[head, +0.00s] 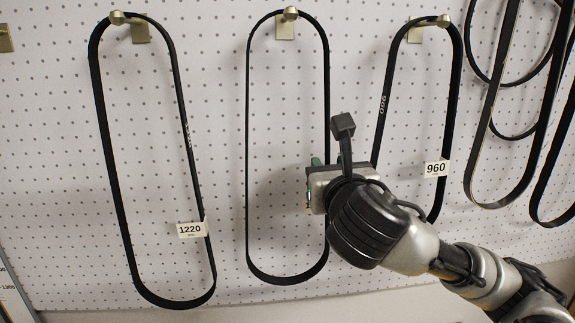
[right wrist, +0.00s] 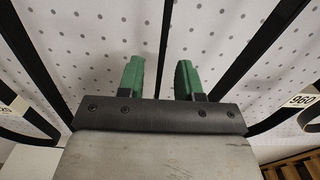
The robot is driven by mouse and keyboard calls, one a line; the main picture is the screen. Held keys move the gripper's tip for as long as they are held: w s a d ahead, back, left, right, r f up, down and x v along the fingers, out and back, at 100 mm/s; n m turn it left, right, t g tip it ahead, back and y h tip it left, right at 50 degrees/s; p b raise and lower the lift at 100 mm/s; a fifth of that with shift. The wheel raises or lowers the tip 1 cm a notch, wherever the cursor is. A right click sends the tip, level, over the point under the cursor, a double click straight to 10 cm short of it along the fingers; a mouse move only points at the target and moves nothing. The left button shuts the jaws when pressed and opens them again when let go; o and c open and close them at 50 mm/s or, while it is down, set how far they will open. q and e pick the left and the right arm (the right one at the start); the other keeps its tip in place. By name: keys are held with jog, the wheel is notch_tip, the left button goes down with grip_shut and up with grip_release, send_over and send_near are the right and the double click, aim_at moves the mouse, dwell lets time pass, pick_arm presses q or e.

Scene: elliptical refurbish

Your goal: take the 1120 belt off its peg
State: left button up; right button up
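The middle belt (head: 247,150) is a long black loop on a brass peg (head: 287,24). No number tag shows on it, so I cannot read whether it is 1120; my right gripper covers part of its right strand. My right gripper (head: 328,163) is at that strand, about mid-height. In the right wrist view its green fingers (right wrist: 160,75) stand apart, with the strand (right wrist: 166,35) between them in the picture. I cannot tell whether it is fully within the fingers' reach. My left gripper is not in view.
The belt tagged 1220 (head: 97,90) hangs on the left peg (head: 138,28). The belt tagged 960 (head: 455,90) hangs close on the right, partly behind my right arm. More belts (head: 490,110) overlap at the far right. The white pegboard (head: 215,130) is behind everything.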

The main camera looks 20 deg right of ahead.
aim_at(329, 138)
jog(key=shift+x, duration=1.05)
grip_shut()
jog(key=shift+r, duration=0.15)
jog(key=shift+r, duration=0.6)
notch_tip(329, 138, up, 2)
jog(key=shift+r+b, duration=0.2)
jog(key=shift+b, duration=0.15)
jog(key=s+d+r+b, duration=0.1)
jog(key=s+d+r, duration=0.1)
jog(key=s, duration=0.3)
jog(key=s+d+r+b, duration=0.1)
jog(key=s+d+r, duration=0.2)
jog(key=s+r, duration=0.2)
jog(key=shift+s, duration=0.35)
